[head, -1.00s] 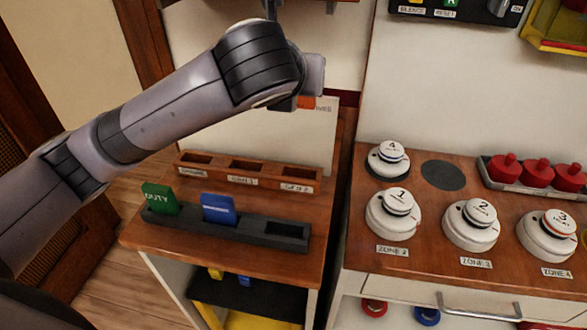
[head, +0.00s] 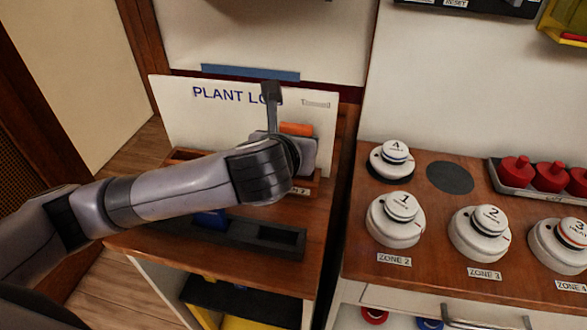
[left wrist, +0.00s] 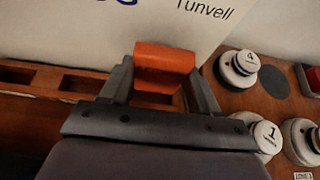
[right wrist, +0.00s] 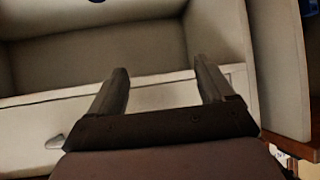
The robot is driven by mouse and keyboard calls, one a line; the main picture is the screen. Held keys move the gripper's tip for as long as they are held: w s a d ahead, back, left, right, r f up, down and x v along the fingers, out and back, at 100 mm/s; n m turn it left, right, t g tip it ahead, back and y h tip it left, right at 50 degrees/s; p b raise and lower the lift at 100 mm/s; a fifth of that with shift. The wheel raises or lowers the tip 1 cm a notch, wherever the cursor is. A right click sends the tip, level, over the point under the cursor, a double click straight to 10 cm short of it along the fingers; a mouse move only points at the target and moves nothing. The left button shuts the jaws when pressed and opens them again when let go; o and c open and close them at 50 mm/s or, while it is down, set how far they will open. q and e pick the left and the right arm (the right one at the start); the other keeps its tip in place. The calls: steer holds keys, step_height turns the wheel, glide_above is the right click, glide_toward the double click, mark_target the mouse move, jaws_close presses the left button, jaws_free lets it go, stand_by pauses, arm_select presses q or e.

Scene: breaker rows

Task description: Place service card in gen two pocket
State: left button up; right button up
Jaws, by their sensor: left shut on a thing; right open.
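An orange card (head: 297,129), its lettering not readable, is held upright between the fingers of my left gripper (left wrist: 160,78). It also shows in the left wrist view (left wrist: 163,60). My left gripper is shut on it above the right end of the wooden pocket rack (head: 185,155). The right-end label, partly hidden, ends in "2" (head: 298,190). Two other rack openings are visible and empty in the left wrist view. My right gripper (right wrist: 160,75) is open and empty, facing a pale cabinet.
A white PLANT LOG board (head: 230,115) stands behind the rack. In front is a dark tray (head: 265,238) with a blue card (head: 210,219), partly covered by my left arm. White detectors (head: 396,220) and red items (head: 515,171) are on the right-hand counter.

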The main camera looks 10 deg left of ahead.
mark_target(294, 181)
arm_select(q)
steer(key=shift+f+b, duration=0.35)
steer(key=shift+f, duration=2.6)
steer(key=o, duration=1.1)
steer(key=shift+f, duration=0.15)
steer(key=shift+c, duration=0.2)
steer(key=shift+r, duration=0.2)
steer(key=p+v, duration=0.1)
steer(key=v, duration=1.1)
steer(key=shift+f, duration=0.1)
